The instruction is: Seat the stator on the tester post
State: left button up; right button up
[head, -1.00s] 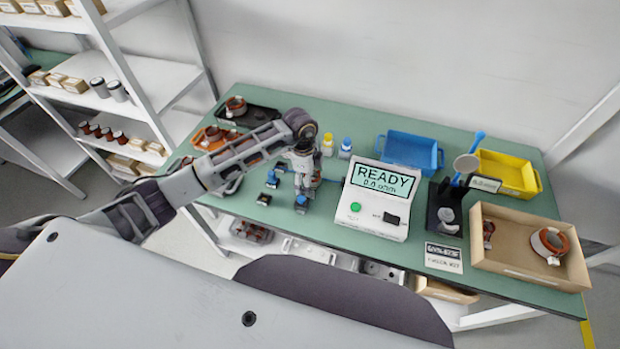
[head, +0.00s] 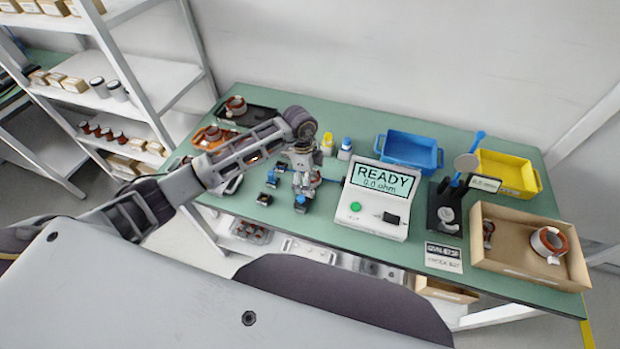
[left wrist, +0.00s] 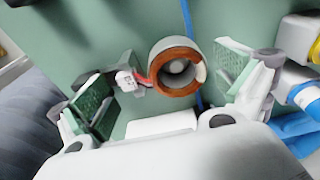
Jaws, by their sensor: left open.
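In the left wrist view a stator (left wrist: 174,87), a copper-brown and white ring, lies between the finger pads of my left gripper (left wrist: 172,82). The pads are open, with gaps on both sides of the ring. A grey round post (left wrist: 178,67) shows inside its bore; how far down the ring sits cannot be told. A white tag (left wrist: 127,80) with red leads is at its left side. In the head view my left gripper (head: 304,183) is low over the table, left of the tester (head: 380,205), whose screen reads READY, and mostly hides the stator. My right gripper is not in view.
Another stator (head: 236,105) is on the black tray at the back left, and one (head: 546,240) is in the cardboard box (head: 515,262) at right. Bottles (head: 345,148), a blue bin (head: 410,150) and a yellow bin (head: 510,173) stand behind.

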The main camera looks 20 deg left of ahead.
pick_arm(q)
notch_tip(320, 180, up, 11)
jog(key=a, duration=0.1)
jog(key=shift+a+r, duration=0.15)
jog(key=shift+a, duration=0.05)
jog(key=shift+w, duration=0.1)
dwell(0.8)
